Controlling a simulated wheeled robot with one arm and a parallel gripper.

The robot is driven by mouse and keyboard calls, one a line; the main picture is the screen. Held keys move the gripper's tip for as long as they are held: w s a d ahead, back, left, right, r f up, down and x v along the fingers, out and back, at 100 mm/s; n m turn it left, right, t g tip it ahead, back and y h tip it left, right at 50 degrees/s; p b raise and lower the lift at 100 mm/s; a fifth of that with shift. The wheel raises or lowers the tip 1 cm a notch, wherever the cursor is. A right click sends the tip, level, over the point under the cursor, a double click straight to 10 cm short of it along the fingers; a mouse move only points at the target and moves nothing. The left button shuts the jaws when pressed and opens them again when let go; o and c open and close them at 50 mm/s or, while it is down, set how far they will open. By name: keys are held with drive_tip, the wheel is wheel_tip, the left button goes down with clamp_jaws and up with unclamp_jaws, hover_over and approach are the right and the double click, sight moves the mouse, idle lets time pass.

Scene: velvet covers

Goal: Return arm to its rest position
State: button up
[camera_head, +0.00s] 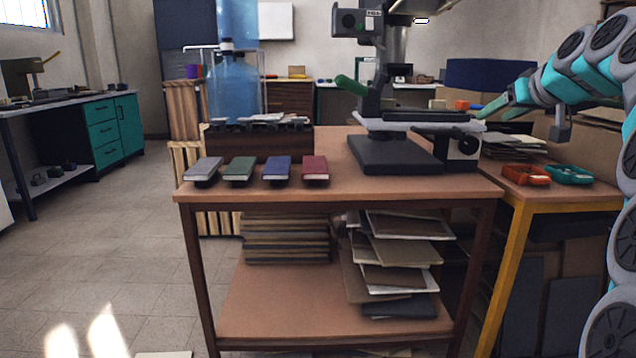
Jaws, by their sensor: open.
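My arm rises at the right edge, arches over at the top right and reaches left. Its end, my gripper (497,108), hangs above the right side table, to the right of the machine on the main table. It is open, and I see nothing held in it. Its fingertips are small and partly merge with the things behind them.
The brown table (330,194) carries grey, green, blue and red books (315,168), a dark tray (258,142) and a black press (395,152). Orange (525,174) and teal (569,174) trays sit on the right table below my arm. Open floor lies at left.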

drive_tip(key=s+a+f+g+y+p, duration=0.1)
drive_tip(key=s+a+f+g+p, duration=0.45)
drive_tip(key=s+a+f, duration=1.2)
drive_tip(key=s+a+f+g, duration=0.1)
drive_tip(key=s+f+g, duration=0.2)
drive_tip(key=s, duration=0.6)
drive_tip(key=s+a+f+g+h+p, duration=0.1)
drive_tip(key=s+f+g, duration=0.1)
drive_tip(key=s+f, duration=0.6)
drive_tip(key=s+a+f+g+h, duration=0.1)
drive_tip(key=s+f+g, duration=0.2)
drive_tip(key=s+f, duration=0.3)
drive_tip(key=s, duration=0.5)
drive_tip(key=shift+a+g, duration=0.35)
